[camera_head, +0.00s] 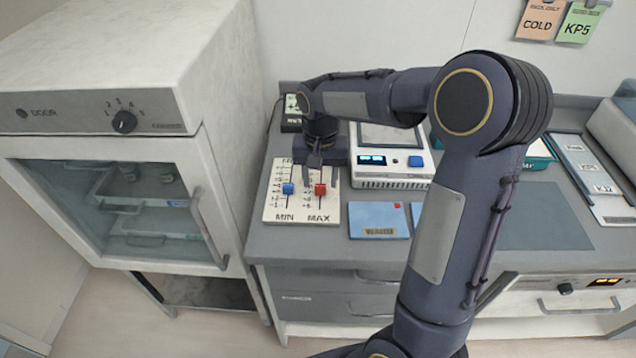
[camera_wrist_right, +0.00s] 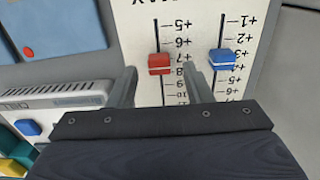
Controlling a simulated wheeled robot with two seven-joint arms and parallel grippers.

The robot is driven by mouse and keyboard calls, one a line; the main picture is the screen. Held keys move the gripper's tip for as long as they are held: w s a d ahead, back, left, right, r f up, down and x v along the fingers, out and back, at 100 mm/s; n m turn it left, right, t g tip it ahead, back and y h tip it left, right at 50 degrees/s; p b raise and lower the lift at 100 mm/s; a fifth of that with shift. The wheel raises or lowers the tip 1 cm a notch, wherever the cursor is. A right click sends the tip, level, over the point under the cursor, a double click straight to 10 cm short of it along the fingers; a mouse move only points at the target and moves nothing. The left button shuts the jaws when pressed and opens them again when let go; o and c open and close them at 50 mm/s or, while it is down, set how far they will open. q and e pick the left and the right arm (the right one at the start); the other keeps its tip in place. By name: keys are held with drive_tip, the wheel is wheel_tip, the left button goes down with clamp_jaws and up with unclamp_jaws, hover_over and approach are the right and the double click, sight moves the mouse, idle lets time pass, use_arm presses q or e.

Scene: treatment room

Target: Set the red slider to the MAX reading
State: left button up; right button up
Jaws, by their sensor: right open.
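The white slider panel (camera_head: 303,209) lies on the counter, with MIN and MAX printed along its near edge. The red slider (camera_head: 320,189) is on the right track, on the MAX side; in the right wrist view the red slider (camera_wrist_right: 160,64) sits near the 7 mark of its scale. The blue slider (camera_head: 288,188) is on the left track; it also shows in the wrist view (camera_wrist_right: 222,60). My right gripper (camera_wrist_right: 163,75) is open, its two fingers either side of the red track, with gaps to the knob. My left gripper is not in view.
A white device with a blue button (camera_head: 415,161) stands right of the panel. A blue card (camera_head: 378,220) lies beside the panel. A white cabinet (camera_head: 120,85) with a glass door stands at the left. A grey mat area (camera_head: 545,215) on the right is clear.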

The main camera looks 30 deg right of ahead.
drive_tip(key=shift+f, duration=1.1)
drive_tip(key=shift+c, duration=0.3)
clamp_jaws()
